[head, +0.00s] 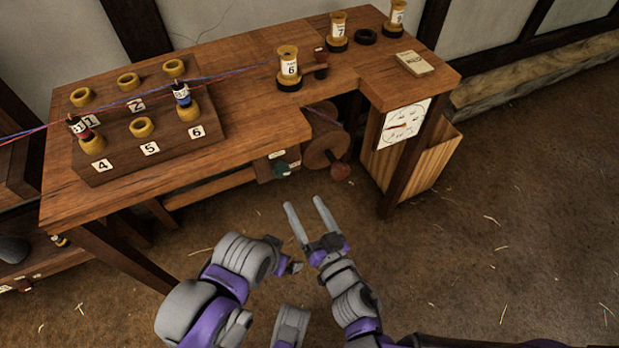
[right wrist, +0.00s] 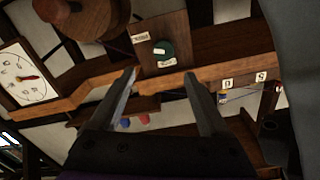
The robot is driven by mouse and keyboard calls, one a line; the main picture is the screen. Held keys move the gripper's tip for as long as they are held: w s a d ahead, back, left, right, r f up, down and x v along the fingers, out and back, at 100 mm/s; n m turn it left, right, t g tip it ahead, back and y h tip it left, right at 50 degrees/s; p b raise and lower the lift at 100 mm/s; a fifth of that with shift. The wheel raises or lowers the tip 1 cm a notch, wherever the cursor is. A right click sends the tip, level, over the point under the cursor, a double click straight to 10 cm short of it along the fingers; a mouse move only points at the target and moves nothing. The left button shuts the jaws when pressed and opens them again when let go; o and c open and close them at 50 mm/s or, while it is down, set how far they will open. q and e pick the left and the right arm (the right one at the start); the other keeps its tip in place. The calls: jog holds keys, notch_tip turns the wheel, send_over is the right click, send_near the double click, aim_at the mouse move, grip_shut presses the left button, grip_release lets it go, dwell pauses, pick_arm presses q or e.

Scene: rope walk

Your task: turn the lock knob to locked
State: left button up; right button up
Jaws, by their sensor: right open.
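The lock knob (head: 283,170) is a small dark green knob on a wooden panel under the bench, with pale labels above and below it. The label text is too small to read, so I cannot tell its setting. My right gripper (head: 303,202) is open and empty, its fingers pointing towards the panel. In the right wrist view, the knob (right wrist: 163,47) shows beyond the gap between the open fingertips (right wrist: 159,74), apart from them.
A wooden wheel (head: 324,150) with a red-handled crank (head: 341,172) stands right of the knob. A dial (head: 403,121) is on the bench's right side. The bench edge (head: 250,152) overhangs the panel. Bobbins and red and blue strands (head: 225,77) are on top. The floor in front is clear.

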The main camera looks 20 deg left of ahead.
aim_at(284, 173)
jog(key=x, duration=0.5)
jog(key=p+x, duration=0.1)
jog(key=x, duration=0.4)
jog(key=shift+a, duration=0.5)
grip_shut()
